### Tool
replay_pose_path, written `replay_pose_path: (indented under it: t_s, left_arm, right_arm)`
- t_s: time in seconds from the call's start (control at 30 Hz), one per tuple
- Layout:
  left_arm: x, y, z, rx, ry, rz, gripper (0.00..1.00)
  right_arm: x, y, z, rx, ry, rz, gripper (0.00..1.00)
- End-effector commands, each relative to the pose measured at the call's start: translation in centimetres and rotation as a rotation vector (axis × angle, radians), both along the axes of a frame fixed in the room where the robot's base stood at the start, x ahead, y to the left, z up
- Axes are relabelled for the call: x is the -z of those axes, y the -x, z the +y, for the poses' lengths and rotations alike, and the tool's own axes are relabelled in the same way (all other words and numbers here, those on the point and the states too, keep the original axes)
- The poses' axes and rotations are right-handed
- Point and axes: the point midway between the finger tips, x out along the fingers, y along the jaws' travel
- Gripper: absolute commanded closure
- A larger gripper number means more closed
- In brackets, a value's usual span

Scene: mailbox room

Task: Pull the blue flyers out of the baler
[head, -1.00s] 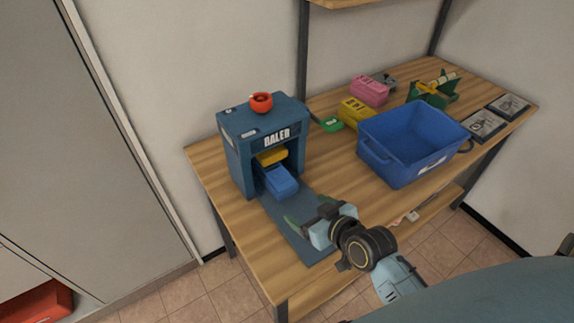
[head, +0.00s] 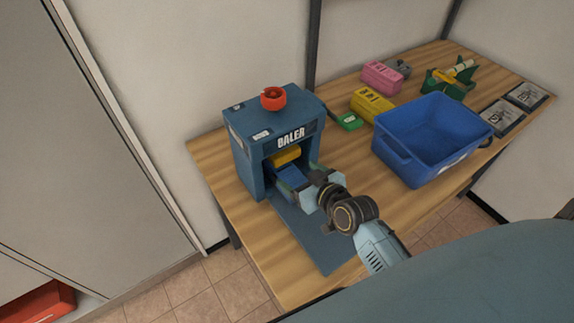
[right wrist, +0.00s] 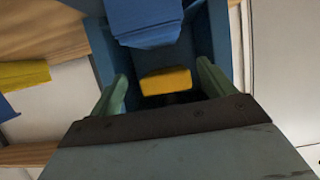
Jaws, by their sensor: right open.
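The baler (head: 245,158) is a dark blue press with an open front, standing at the left of the table. The blue flyers (head: 291,174) are a stack in its opening, below a yellow block (head: 286,155). My right gripper (head: 291,187) is at the mouth of the baler, close in front of the flyers, which it partly hides. In the right wrist view its two green fingers (right wrist: 162,82) are spread apart. The blue flyers (right wrist: 146,22) show beyond the fingertips at the top, and the yellow block (right wrist: 166,81) shows between the fingers. My left gripper is not in view.
A red knob (head: 273,98) tops the baler. A dark mat (head: 320,240) lies in front of it. A blue bin (head: 408,165) stands to the right.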

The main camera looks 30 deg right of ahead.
Motion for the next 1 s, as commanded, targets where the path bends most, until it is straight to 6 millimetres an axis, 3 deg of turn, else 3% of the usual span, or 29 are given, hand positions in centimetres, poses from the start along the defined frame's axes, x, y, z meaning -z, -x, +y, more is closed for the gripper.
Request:
replay_pose_path:
  t_s: [0.13,0.5,1.0]
  left_arm:
    - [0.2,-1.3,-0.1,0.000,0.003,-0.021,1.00]
    - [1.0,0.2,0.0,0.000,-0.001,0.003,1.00]
    - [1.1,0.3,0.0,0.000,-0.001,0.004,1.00]
  right_arm:
    - [1.2,-3.0,0.4,0.000,0.000,-0.001,0.18]
    - [3.4,-8.1,1.1,-0.001,0.001,0.000,0.18]
    - [3.8,-9.0,1.3,-0.001,0.002,0.001,0.21]
